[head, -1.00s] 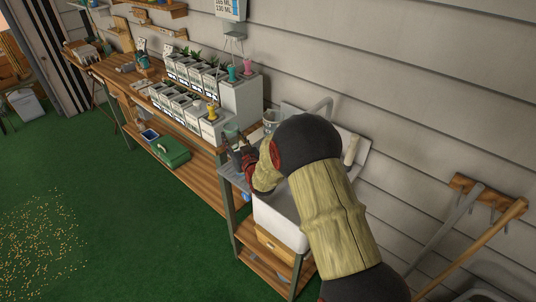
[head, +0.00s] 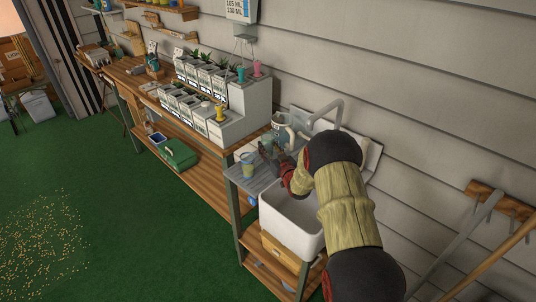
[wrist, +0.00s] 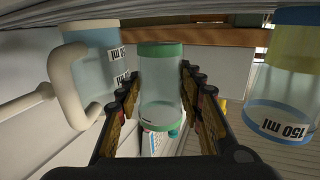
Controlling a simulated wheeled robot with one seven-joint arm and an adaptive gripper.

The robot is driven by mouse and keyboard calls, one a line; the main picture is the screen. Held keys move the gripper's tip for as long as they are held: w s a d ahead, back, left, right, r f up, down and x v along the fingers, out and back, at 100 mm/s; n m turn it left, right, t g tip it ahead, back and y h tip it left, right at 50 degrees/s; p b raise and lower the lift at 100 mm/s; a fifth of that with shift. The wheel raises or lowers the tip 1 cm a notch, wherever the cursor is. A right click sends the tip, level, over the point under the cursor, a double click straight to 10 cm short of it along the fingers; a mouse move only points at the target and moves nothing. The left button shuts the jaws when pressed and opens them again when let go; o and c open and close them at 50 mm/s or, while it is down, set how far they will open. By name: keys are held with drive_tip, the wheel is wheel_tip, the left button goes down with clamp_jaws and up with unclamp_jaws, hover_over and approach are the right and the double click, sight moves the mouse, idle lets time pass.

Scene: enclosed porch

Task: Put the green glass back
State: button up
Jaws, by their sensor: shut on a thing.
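The green glass, a clear tumbler with green bands at rim and base, is between the fingers of my gripper in the wrist view (wrist: 160,88). My gripper (wrist: 163,100) is shut on it. In the head view the green glass (head: 266,146) shows small beside the grey jug (head: 279,126), with my gripper (head: 281,160) partly hidden by my arm. I cannot tell whether the glass touches the surface below.
A blue-rimmed glass with yellowish contents (head: 247,165) stands on the grey drainboard (head: 250,183), left of my gripper. The jug, with a pale handle (wrist: 72,85), is close on the other side. The white sink (head: 290,218) and tap (head: 330,108) are to the right.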

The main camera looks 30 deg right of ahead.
drive_tip(key=shift+a+f, duration=0.1)
drive_tip(key=shift+f, duration=1.1)
drive_tip(key=shift+b, duration=0.3)
drive_tip(key=shift+f, duration=0.2)
drive_tip(key=o, duration=1.2)
drive_tip(key=shift+o, duration=0.2)
drive_tip(key=shift+r, duration=0.1)
